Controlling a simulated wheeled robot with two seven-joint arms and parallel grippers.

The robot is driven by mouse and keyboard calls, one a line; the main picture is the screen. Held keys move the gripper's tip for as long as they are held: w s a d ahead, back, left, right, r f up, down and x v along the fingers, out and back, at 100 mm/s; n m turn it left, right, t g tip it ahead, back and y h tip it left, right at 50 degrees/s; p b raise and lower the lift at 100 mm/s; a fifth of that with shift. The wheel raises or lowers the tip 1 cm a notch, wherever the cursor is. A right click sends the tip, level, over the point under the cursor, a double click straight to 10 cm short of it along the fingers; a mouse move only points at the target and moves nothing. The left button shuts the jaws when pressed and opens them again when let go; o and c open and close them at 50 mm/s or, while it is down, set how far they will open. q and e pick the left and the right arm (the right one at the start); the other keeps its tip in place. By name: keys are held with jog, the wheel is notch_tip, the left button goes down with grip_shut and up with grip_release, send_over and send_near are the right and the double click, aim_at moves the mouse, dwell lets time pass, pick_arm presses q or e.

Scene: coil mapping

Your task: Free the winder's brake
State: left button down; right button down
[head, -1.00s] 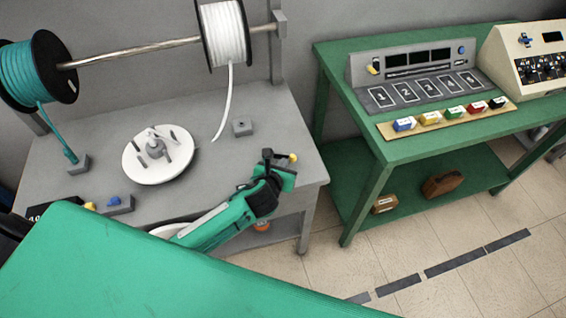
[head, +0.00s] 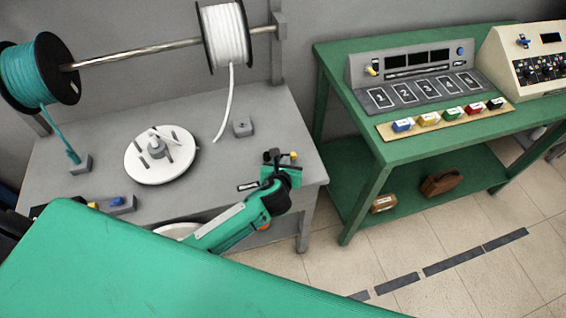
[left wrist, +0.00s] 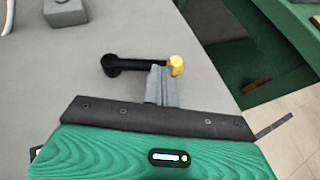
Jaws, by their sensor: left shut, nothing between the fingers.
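The winder's white disc (head: 180,170) lies on the grey bench, with a grey hub and short dark pieces on top. A black lever with a yellow knob (head: 294,155) is at the bench's right side. It also shows in the left wrist view as a black arm (left wrist: 125,66) and a yellow knob (left wrist: 176,65). I take it for the brake, but no label confirms this. My left gripper (head: 280,164) is at the lever; in its wrist view the closed fingers (left wrist: 160,86) overlap the lever beside the knob. Contact cannot be told. My right gripper is out of view.
A teal spool (head: 30,70) and a white spool (head: 225,35) hang on a rod above the bench. A small grey block (head: 242,126) and a box with a blue button (head: 117,202) stand on it. A green table (head: 440,140) with panels is at the right.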

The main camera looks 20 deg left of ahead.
aim_at(291, 155)
pick_arm(q)
jog(key=w+n+y+p, duration=0.1)
jog(key=n+y+p, duration=0.1)
jog(key=shift+w+d+r+n+g+y, duration=0.15)
jog(key=shift+w+d+n+g+y, duration=0.15)
jog(key=shift+w+d+n+y, duration=0.1)
jog(key=shift+w+n+g+y+p, duration=0.4)
jog(key=shift+w+n+g+y, duration=0.3)
jog(key=shift+n+y, duration=0.4)
jog(key=shift+a+f, duration=0.1)
jog(key=shift+f, duration=0.1)
